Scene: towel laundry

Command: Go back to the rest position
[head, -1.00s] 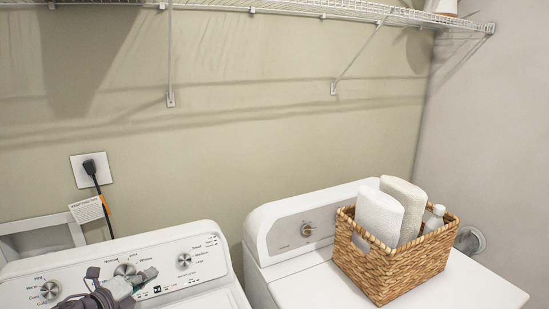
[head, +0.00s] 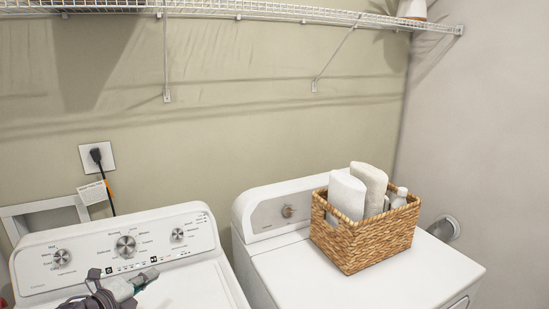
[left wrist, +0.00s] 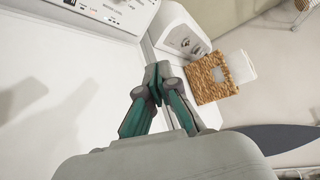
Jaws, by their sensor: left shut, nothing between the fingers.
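My left gripper (head: 140,280) shows at the lower left of the head view, over the top of the white washer (head: 190,282). In the left wrist view my left gripper (left wrist: 156,72) has its green-and-grey fingers closed together at the tips. Nothing is between them. The gripper is apart from the basket. My right gripper is not in either view.
A white dryer (head: 283,268) stands to the right. On it is a wicker basket (head: 365,245) holding rolled white towels (head: 347,195) and a bottle (head: 399,197). A wire shelf (head: 260,10) runs along the wall above. The dryer's front top is clear.

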